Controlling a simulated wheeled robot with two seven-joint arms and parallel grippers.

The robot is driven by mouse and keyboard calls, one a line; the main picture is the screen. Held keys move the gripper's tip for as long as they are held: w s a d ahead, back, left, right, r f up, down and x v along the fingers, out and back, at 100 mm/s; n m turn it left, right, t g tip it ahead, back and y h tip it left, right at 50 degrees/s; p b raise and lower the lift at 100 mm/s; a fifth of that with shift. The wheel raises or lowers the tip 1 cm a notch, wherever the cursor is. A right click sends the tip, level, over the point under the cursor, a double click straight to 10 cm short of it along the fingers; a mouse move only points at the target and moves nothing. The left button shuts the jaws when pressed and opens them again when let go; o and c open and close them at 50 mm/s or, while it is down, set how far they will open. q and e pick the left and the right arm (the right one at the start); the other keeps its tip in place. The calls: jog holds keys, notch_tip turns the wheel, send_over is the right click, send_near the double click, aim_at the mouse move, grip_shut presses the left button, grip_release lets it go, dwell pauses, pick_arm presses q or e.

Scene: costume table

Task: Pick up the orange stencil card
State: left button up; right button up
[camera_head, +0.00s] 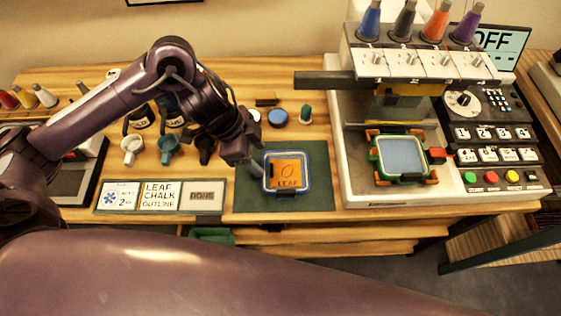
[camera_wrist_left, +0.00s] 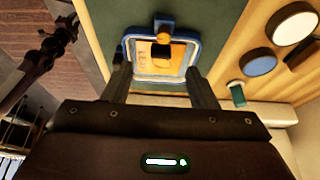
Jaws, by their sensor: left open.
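The orange stencil card (camera_head: 287,173) lies flat inside a blue-rimmed frame (camera_head: 270,187) on a dark green mat (camera_head: 318,190). It carries a leaf outline and the word LEAF. A small black block shows on the card in the left wrist view (camera_wrist_left: 146,53). My left gripper (camera_head: 252,171) is at the card's left edge in the head view, its fingers pointing down. In the left wrist view the open fingers (camera_wrist_left: 160,82) stand apart on either side of the frame, with nothing between them that I can see gripped. My right gripper is not in view.
An embroidery machine (camera_head: 400,110) with several thread cones stands on the right, holding another green hoop (camera_head: 400,158). Sign cards (camera_head: 160,196), cups (camera_head: 168,148) and a blue disc (camera_head: 278,118) lie left of and behind the mat.

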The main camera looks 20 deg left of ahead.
aim_at(268, 173)
pick_arm(q)
jog(key=x, duration=0.6)
jog(key=shift+w+f, duration=0.1)
jog(key=c, duration=1.1)
